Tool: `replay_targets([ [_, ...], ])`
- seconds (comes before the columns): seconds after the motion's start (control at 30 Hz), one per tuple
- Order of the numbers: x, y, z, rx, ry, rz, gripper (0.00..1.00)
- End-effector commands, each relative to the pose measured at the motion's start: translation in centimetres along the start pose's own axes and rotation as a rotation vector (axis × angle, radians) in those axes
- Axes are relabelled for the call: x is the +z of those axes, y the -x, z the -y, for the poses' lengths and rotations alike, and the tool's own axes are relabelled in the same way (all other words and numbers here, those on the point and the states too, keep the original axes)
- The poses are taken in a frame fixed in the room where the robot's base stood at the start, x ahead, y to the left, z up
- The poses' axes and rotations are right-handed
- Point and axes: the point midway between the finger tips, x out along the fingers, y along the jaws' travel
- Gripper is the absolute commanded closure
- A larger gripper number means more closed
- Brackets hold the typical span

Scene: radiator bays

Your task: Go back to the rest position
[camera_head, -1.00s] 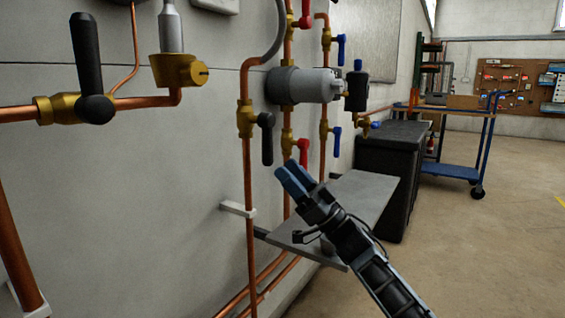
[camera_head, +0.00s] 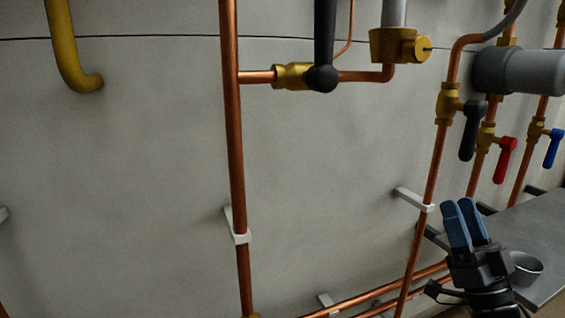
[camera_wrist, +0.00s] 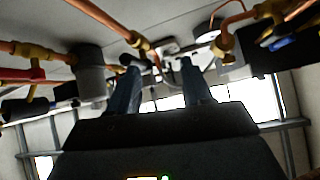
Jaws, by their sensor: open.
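My gripper (camera_head: 466,222) is at the lower right of the head view, with its two blue fingers pointing up and a narrow gap between them. It is open and holds nothing. It is in front of the wall pipes, below the black-handled valve (camera_head: 471,130) and by the left end of the grey shelf (camera_head: 537,232). In the wrist view the two fingers of my gripper (camera_wrist: 160,85) stand apart with nothing between them, and pipes and bright windows show beyond.
A vertical copper pipe (camera_head: 235,150) runs down the wall, with a large black valve handle (camera_head: 324,45) to its right. Red (camera_head: 505,160) and blue (camera_head: 553,149) valve handles are at the right. A small grey cup (camera_head: 525,268) is on the shelf. The left wall is mostly bare.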

Motion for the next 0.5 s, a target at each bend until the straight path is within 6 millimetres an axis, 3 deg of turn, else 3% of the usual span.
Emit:
replay_targets([
  [0.03, 0.7, 1.4, 1.6, 0.041, -0.017, -0.003, 0.51],
  [0.2, 2.0, 6.0, 5.8, 0.180, -0.031, 0.018, 0.51],
  [0.5, 2.3, 15.6, 12.7, 0.391, -0.015, 0.169, 0.51],
])
